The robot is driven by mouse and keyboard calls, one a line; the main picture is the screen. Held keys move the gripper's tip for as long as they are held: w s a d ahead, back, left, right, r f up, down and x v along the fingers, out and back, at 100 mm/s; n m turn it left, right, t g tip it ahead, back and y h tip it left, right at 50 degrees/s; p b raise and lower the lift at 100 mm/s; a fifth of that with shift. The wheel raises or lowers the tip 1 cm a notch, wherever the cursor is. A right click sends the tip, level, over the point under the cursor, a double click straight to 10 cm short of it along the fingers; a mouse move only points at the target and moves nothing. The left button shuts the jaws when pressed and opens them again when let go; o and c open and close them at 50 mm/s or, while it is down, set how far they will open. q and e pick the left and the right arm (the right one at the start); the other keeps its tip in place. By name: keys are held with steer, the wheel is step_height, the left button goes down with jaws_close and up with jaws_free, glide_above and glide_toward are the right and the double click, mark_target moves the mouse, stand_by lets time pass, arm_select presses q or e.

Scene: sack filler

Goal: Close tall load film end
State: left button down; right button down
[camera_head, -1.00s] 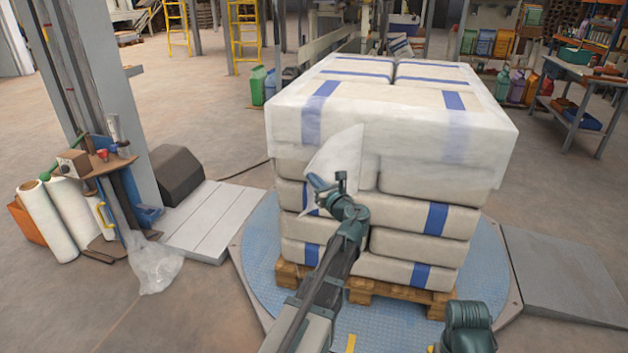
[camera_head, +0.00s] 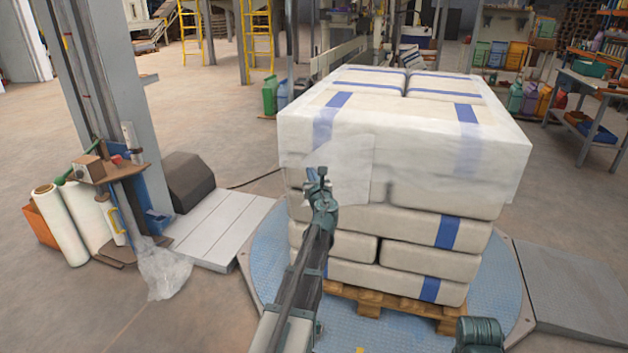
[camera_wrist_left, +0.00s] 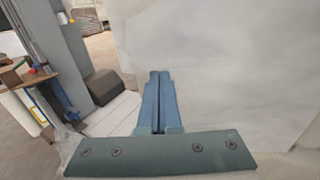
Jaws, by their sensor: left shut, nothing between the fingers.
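The tall load (camera_head: 420,215) is a stack of white sacks with blue bands on a wooden pallet (camera_head: 395,302). Film covers its upper part, and a loose, pale film end (camera_head: 345,165) lies against the front left of the top layers. My left gripper (camera_head: 316,176) is at the lower left of this film end. In the left wrist view its blue fingers (camera_wrist_left: 158,78) are shut together, with the pale film surface (camera_wrist_left: 220,75) filling the area ahead. I cannot tell whether the fingertips touch the film.
The pallet stands on a round blue turntable (camera_head: 270,262) with a grey ramp (camera_head: 575,285) at right. A grey mast (camera_head: 95,85) with a small shelf (camera_head: 108,168), white film rolls (camera_head: 62,225) and hanging clear film (camera_head: 162,270) stands at left. Open floor lies between.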

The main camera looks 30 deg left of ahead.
arm_select(q)
steer(key=shift+x, duration=1.35)
steer(key=shift+w+d, duration=0.1)
steer(key=shift+d, duration=0.1)
steer(key=s+d, duration=0.2)
steer(key=s, duration=0.5)
steer(key=s+d, duration=0.3)
steer(key=s, duration=0.3)
steer(key=s+d+n+g+y, duration=0.2)
steer(key=s+d+g+y, duration=0.1)
steer(key=d, duration=1.3)
steer(key=x, duration=1.4)
steer(key=shift+w, duration=0.35)
steer(key=shift+a, duration=0.15)
